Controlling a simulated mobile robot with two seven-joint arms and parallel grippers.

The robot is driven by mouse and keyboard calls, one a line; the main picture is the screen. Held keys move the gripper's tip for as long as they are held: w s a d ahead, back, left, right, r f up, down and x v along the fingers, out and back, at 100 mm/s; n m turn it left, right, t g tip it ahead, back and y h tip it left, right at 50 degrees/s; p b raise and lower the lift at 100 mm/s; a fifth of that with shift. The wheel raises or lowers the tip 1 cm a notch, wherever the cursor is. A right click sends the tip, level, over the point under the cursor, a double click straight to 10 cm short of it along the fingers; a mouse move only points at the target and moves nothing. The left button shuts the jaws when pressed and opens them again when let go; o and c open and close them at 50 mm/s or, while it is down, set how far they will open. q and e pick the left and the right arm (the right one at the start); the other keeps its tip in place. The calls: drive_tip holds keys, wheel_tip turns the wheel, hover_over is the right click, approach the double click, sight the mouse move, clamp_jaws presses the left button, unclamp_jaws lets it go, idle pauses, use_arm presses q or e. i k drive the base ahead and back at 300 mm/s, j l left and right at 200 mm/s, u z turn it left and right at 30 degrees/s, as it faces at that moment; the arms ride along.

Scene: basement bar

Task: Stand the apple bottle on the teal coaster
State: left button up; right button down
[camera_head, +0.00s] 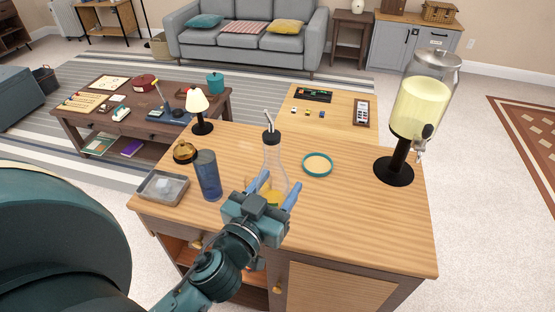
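The apple bottle (273,157) is clear, with a dark collar, a metal pour spout and yellow liquid low inside. It stands upright on the wooden counter. The teal coaster (304,166), a round teal rim around a tan middle, lies flat and empty to the right of the bottle. My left gripper (276,186) is low at the near side of the bottle, its two blue fingers spread to either side of the lower bottle. I cannot tell whether they touch it. The gripper body hides the bottle's base. My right gripper is not in view.
A blue tumbler (208,176), a grey tray (162,187), a brass bell (184,152) and a small lamp (198,104) stand left of the bottle. A drink dispenser (420,105) stands at the right. The counter (350,215) is clear around and in front of the coaster.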

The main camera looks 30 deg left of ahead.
sight(317, 165)
drive_tip(key=k+u, duration=0.15)
drive_tip(key=u, duration=0.8)
drive_tip(key=z, duration=1.3)
drive_tip(key=i+j+z, duration=0.55)
drive_tip(key=k+j, duration=0.05)
drive_tip(key=k, duration=0.05)
